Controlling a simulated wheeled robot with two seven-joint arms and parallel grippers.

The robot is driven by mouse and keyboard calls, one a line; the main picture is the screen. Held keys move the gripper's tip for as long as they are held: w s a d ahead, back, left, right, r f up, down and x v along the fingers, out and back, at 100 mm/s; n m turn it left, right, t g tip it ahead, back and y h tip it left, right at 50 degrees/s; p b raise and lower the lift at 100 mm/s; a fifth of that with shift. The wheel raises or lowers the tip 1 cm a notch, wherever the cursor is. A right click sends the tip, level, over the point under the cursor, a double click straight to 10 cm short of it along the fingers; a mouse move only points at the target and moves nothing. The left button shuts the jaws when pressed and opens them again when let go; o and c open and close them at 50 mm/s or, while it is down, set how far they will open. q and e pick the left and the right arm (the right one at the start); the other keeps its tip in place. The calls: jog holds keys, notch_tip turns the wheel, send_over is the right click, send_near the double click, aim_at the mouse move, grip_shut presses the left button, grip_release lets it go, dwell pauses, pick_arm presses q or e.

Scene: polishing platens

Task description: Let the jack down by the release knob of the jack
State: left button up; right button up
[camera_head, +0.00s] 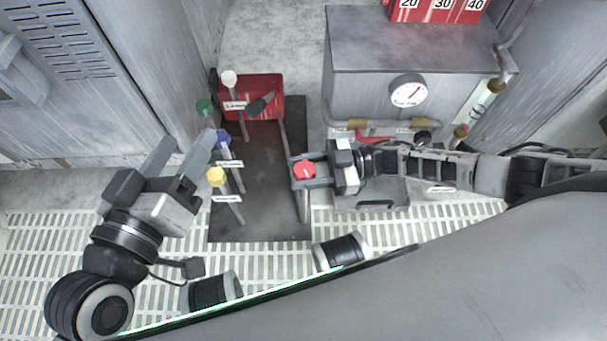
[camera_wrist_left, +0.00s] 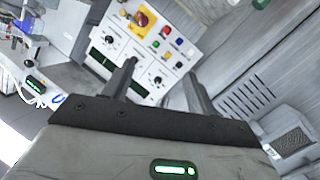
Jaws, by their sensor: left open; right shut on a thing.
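A red round knob (camera_head: 304,169) with a small white mark on top, which I take for the release knob, sits beside the dark mat at centre. My right gripper (camera_head: 298,170) reaches in from the right and is shut on this knob, one finger on each side. The knob's lower part is hidden. My left gripper (camera_head: 188,142) is open and empty, left of the coloured levers. Its spread fingers also show in the left wrist view (camera_wrist_left: 161,70), with nothing between them. I cannot tell the height of the jack.
Levers with white (camera_head: 229,78), green (camera_head: 205,107), blue (camera_head: 222,138) and yellow (camera_head: 216,176) knobs stand between my grippers, near a red box (camera_head: 262,95). The left wrist view shows a button panel (camera_wrist_left: 150,45).

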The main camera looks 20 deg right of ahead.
jog(key=shift+w+f+n+g+b, duration=0.1)
jog(key=shift+f+n+g+b, duration=0.25)
jog(key=shift+n+g+b, duration=0.4)
jog(key=n+g+b, duration=0.2)
jog(key=g, duration=0.2)
jog(key=shift+b, duration=0.35)
jog(key=n+g+b, duration=0.2)
jog(key=g, duration=0.1)
jog(key=shift+r+h, duration=0.15)
jog(key=shift+h, duration=0.25)
pick_arm(q)
notch_tip(320, 180, up, 11)
jog(key=m+t+h, duration=0.4)
jog(key=m+h, duration=0.4)
jog(key=m, duration=0.2)
jog(key=shift+w+a+m+t+b, duration=0.2)
jog(key=shift+a+m+t+b, duration=0.05)
jog(key=shift+m+t+b, duration=0.2)
pick_arm(e)
jog(key=shift+d+r+n+g, duration=0.1)
jog(key=shift+r+n+g, duration=0.05)
jog(key=shift+n+g, duration=0.4)
pick_arm(q)
jog(key=shift+r, duration=0.15)
pick_arm(e)
jog(key=o, duration=1)
jog(key=shift+r, duration=0.1)
